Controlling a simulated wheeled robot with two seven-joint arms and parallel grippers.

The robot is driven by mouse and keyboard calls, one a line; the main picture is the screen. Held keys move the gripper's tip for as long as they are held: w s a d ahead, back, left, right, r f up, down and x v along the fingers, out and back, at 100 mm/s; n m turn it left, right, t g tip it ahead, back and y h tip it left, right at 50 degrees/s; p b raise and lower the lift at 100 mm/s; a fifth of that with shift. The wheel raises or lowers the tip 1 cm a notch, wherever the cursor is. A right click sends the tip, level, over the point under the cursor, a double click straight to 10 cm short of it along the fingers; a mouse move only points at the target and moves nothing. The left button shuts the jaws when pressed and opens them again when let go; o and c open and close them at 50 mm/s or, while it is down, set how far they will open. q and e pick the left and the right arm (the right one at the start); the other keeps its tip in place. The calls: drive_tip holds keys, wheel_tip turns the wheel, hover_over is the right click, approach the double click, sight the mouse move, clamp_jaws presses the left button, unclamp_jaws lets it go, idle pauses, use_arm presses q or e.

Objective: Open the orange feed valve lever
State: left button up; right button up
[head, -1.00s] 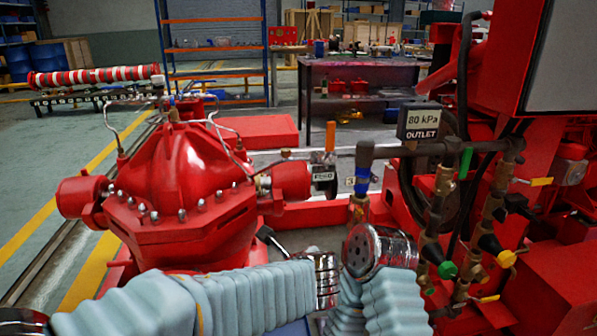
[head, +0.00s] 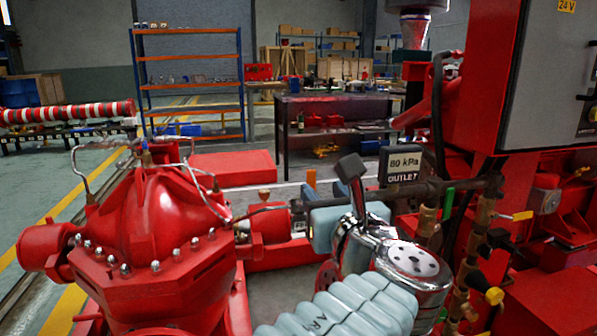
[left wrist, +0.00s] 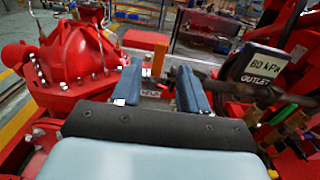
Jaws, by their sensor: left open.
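The orange feed valve lever (head: 311,179) stands upright beyond my left gripper in the head view, only its upper part showing. In the left wrist view the orange lever (left wrist: 159,59) shows upright, framed in the gap between the fingertips and beyond them. I see no contact with the lever. My right gripper is not in view.
A red pump casing (head: 150,215) stands left of the gripper. Brass valves with green and yellow handles (head: 493,296) stand further right.

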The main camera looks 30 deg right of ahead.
sight(312, 179)
use_arm(q)
drive_tip(key=p+x, duration=0.1)
drive_tip(key=x, duration=0.8)
drive_tip(key=shift+w, duration=0.25)
clamp_jaws()
